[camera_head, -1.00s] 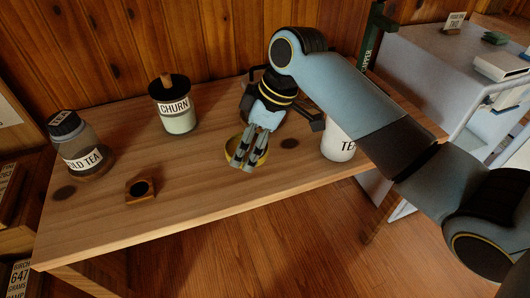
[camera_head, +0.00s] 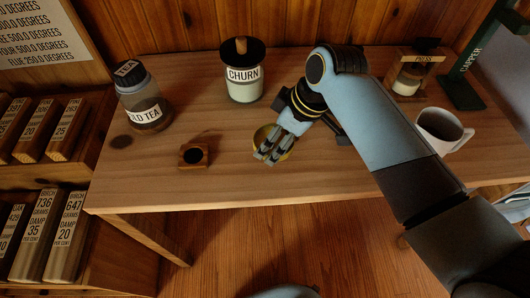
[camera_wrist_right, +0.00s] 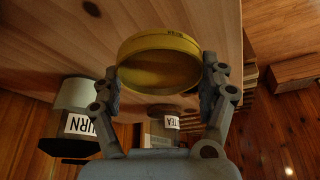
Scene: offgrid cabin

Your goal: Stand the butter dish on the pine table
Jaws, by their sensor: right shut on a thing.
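The butter dish is a round, shallow yellow dish; in the head view part of it (camera_head: 262,134) shows behind my right gripper's fingers. My right gripper (camera_head: 268,156) is shut on it, over the middle of the pine table (camera_head: 330,180). In the right wrist view the yellow dish (camera_wrist_right: 160,62) sits between the two fingers of my right gripper (camera_wrist_right: 160,88), one at each side of its rim. Small lettering on the rim is too small to read. I cannot tell whether the dish touches the tabletop. My left gripper is not in view.
A small wooden block with a dark hole (camera_head: 194,155) stands left of the dish. The churn (camera_head: 244,85), cold tea jar (camera_head: 145,105), white mug (camera_head: 440,132), press (camera_head: 410,80) and green stand (camera_head: 462,90) are also on the table. The front middle is clear.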

